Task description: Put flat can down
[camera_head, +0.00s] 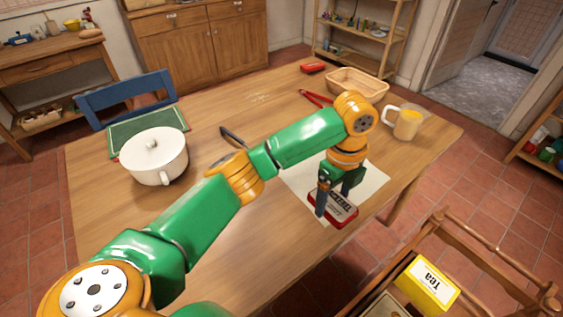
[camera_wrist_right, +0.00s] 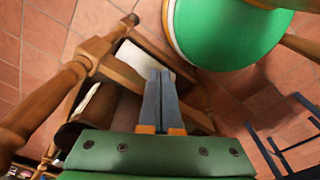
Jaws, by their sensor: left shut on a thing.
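The flat can (camera_head: 341,212) has a red rim and a pale label with dark print. It is at the front edge of the white sheet (camera_head: 309,187) on the table. My left gripper (camera_head: 334,200) points down with its two dark fingers on either side of the can and is shut on it. I cannot tell whether the can's underside touches the sheet. My right gripper (camera_wrist_right: 161,76) shows in the right wrist view with its fingers together and nothing between them. It is not visible in the head view.
A white lidded pot (camera_head: 154,157) stands on a green mat (camera_head: 122,131) at the left. Red tongs (camera_head: 316,98), a basket (camera_head: 357,85) and an orange-filled mug (camera_head: 406,123) are towards the back right. A wooden cart (camera_head: 487,255) with a yellow tea box (camera_head: 427,284) stands front right.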

